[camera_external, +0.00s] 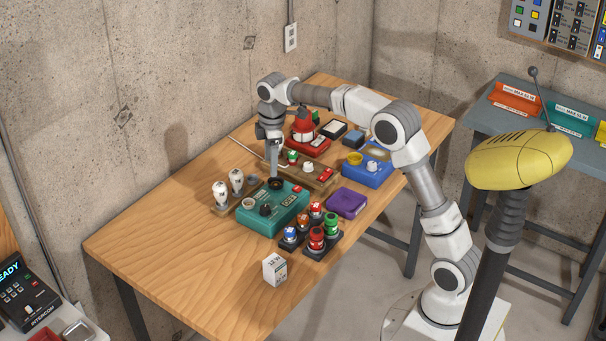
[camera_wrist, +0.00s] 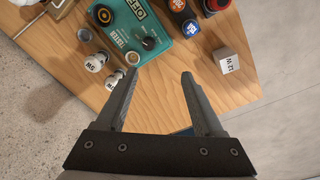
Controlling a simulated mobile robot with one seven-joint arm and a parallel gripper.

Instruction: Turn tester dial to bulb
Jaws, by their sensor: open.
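The teal tester (camera_external: 285,214) is a box on the wooden table. It also shows at the top of the wrist view (camera_wrist: 165,18), with "TESTER" and "OFF" lettering. A black dial knob (camera_wrist: 150,43) stands on its top, and it also shows in the external view (camera_external: 265,210). A pale ring-like socket (camera_wrist: 133,60) and a dark round fitting (camera_wrist: 103,14) are beside it. The knob's exact pointing is too small to read. My gripper (camera_wrist: 160,76) is open and empty; in the external view (camera_external: 275,173) it points down over the tester's far end, near the dark fitting.
Two white bulbs (camera_external: 228,188) stand left of the tester. A white 12 W box (camera_external: 275,270) is in front. A purple box (camera_external: 346,203) and blue box (camera_external: 367,172) lie farther right. The table's left front is clear.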

